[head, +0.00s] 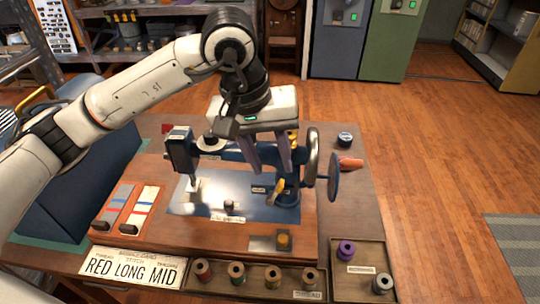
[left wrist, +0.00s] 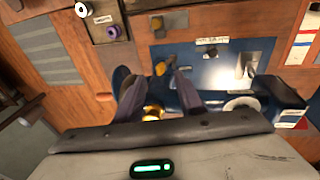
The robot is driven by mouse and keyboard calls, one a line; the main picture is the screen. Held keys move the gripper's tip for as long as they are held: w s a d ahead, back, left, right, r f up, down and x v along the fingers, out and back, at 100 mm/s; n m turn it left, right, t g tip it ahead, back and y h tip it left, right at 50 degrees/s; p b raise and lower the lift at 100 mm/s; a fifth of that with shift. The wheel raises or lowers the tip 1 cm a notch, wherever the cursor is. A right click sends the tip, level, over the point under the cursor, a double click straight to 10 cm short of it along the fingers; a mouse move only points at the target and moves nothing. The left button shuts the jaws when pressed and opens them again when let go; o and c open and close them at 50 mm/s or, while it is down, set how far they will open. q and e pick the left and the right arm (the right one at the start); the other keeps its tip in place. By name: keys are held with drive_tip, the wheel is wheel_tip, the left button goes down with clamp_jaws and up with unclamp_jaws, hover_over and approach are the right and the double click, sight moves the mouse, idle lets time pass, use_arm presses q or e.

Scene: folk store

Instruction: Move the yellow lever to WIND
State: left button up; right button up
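A dark blue sewing machine (head: 228,152) stands on a wooden base on the table. The small yellow lever (head: 277,190) sits at the front of its right-hand pillar, tilted. The lever also shows in the left wrist view (left wrist: 161,68), just beyond the fingertips. Small labels lie near it, too small to read, so I cannot tell its setting. My left gripper (head: 272,165) hangs above the machine's arm, pointing down, behind and above the lever. In the left wrist view its two dark fingers (left wrist: 160,84) are spread with nothing held between them. My right gripper is not in view.
A handwheel (head: 334,176) stands right of the pillar. A sign reading RED LONG MID (head: 135,267), a tray of spools (head: 330,298) and a tray with a purple spool (head: 362,256) lie in front. A blue box (head: 75,165) stands left.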

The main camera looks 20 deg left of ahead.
sight(279, 186)
use_arm(q)
drive_tip(key=shift+b+x, duration=0.65)
drive_tip(key=shift+x, duration=0.9)
drive_tip(key=shift+b+x, duration=0.65)
drive_tip(key=shift+x, duration=1)
drive_tip(key=shift+d+f, duration=0.1)
drive_tip(key=shift+f, duration=0.2)
drive_tip(key=shift+w, duration=0.1)
drive_tip(key=shift+f+b, duration=0.3)
drive_tip(key=shift+b, duration=0.25)
drive_tip(key=shift+w, duration=0.1)
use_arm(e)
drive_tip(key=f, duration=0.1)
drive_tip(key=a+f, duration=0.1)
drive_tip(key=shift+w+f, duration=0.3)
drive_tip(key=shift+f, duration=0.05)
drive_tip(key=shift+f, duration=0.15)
